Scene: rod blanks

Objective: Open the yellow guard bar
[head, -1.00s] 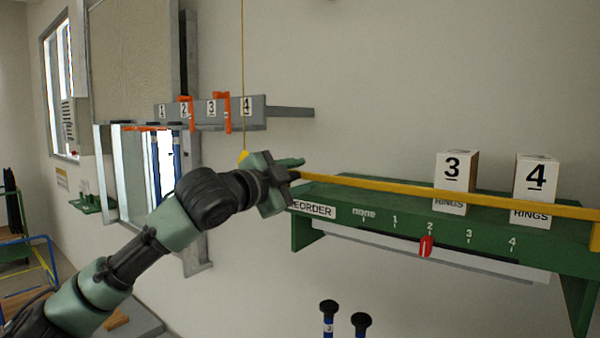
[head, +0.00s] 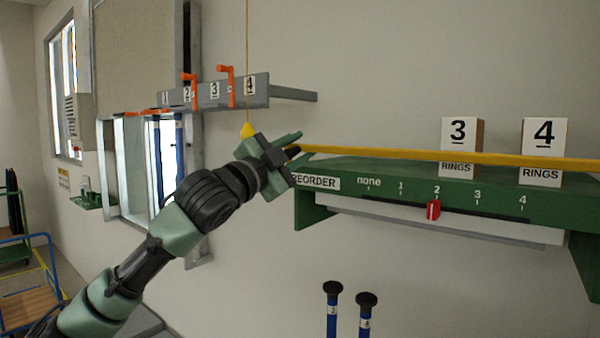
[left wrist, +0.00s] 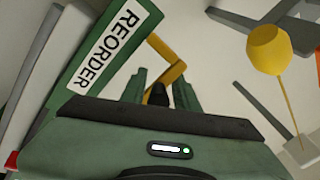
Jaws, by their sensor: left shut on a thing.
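The yellow guard bar (head: 400,153) runs nearly level across the front of the green shelf, passing in front of the two number blocks. Its right end is outside the head view. My left gripper (head: 295,149) is shut on the bar near its left end. In the left wrist view, a bent part of the yellow bar (left wrist: 167,68) shows by the two green fingers (left wrist: 158,92); the exact contact is partly hidden. My right gripper is not in view.
Blocks 3 (head: 460,132) and 4 (head: 543,137) stand on the green shelf (head: 340,168). A red slider (head: 433,210) is at 2 on its front. A yellow pull (head: 247,130) hangs on a cord close behind my left gripper. A numbered grey rail (head: 215,91) has orange levers.

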